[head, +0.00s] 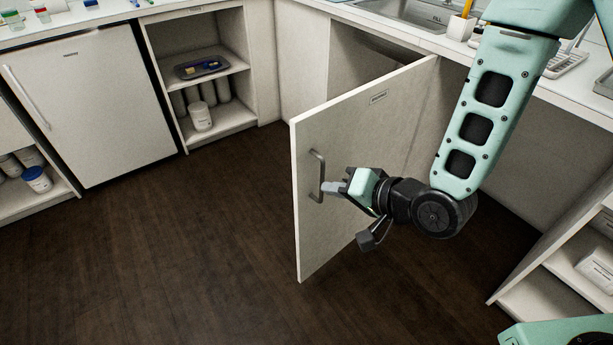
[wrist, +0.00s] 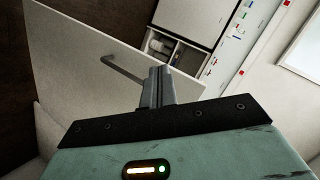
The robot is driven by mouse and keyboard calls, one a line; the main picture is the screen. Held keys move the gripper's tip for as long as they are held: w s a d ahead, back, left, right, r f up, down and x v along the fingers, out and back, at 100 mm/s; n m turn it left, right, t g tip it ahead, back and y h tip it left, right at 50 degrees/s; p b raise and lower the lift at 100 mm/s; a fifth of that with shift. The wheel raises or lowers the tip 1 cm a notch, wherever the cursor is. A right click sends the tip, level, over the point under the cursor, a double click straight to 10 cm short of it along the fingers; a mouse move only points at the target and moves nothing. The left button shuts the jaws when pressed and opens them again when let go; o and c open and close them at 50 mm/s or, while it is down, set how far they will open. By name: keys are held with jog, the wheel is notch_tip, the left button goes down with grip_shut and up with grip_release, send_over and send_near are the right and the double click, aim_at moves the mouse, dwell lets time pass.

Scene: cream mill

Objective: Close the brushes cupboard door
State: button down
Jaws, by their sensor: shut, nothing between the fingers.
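The cupboard door (head: 352,165) stands wide open in the head view, swung out from the counter under the sink, with its outer face towards the left. It carries a small label near its top edge, too small to read, and a grey bar handle (head: 317,176) near its free edge. My gripper (head: 329,188) is shut, with its fingertips close beside the handle on the outer face; whether they touch cannot be told. In the wrist view the shut fingers (wrist: 158,86) show in front of the door (wrist: 85,70), right of the handle (wrist: 122,72).
A white fridge (head: 90,105) and an open shelf unit with a tray (head: 202,67) stand at the left. A sink (head: 405,12) is set in the counter above the cupboard. Open shelves (head: 570,262) stand at the right. The dark floor (head: 170,250) left of the door is clear.

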notch_tip(320, 180, down, 4)
jog(key=d+m+t+y+b, duration=0.2)
jog(key=m+t+b, duration=0.1)
jog(key=m+t, duration=0.15)
jog(key=m+t+b, duration=0.1)
jog(key=m+b, duration=0.2)
jog(key=b, duration=0.4)
send_near(298, 159)
jog(key=x, duration=0.7)
jog(key=shift+r, duration=0.1)
